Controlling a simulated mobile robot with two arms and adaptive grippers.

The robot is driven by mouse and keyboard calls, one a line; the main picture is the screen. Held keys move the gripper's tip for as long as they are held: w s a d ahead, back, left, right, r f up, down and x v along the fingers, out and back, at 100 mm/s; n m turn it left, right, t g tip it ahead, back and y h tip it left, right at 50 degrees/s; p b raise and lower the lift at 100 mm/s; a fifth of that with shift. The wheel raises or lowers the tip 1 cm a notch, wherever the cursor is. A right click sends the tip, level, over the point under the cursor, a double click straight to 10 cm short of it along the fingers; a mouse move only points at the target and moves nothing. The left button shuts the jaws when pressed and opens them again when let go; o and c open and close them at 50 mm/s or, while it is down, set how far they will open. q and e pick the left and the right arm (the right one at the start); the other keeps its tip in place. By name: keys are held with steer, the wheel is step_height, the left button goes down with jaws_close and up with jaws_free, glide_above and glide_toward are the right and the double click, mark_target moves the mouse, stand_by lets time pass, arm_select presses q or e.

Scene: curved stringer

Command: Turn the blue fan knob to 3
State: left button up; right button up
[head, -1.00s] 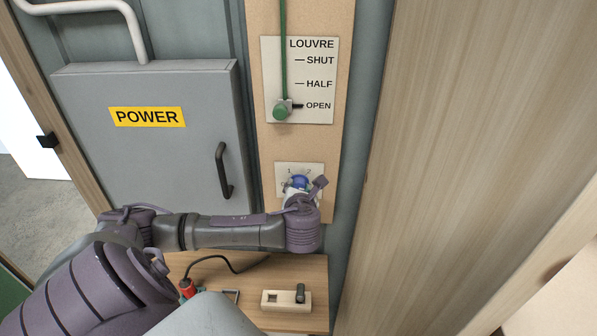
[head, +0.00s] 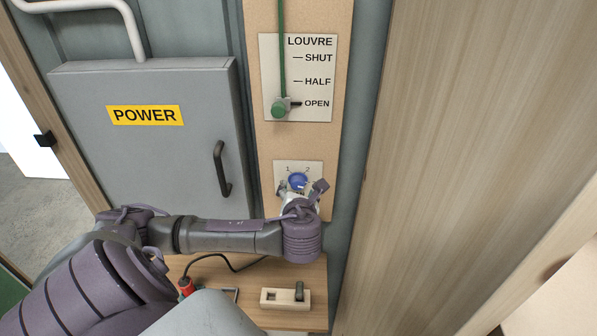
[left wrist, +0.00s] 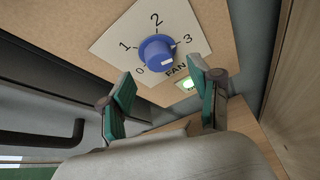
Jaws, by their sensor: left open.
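The blue fan knob (head: 298,180) sits on a white plate (head: 281,168) on the wooden panel. In the left wrist view, the knob (left wrist: 155,53) is ringed by the marks 0, 1, 2 and 3 on its plate (left wrist: 112,32). My left gripper (head: 301,190) is just below the knob in the head view. In the left wrist view, the gripper (left wrist: 161,76) is open and empty, its green-padded fingers apart and back from the knob. My right gripper is not in view.
A grey POWER cabinet (head: 150,150) is at left, a wooden wall (head: 450,130) at right. A shelf below holds a switch block (head: 285,298).

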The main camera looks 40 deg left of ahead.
arm_select(q)
steer(key=v, duration=0.8)
steer(key=shift+s, duration=0.15)
steer(key=shift+d, duration=0.1)
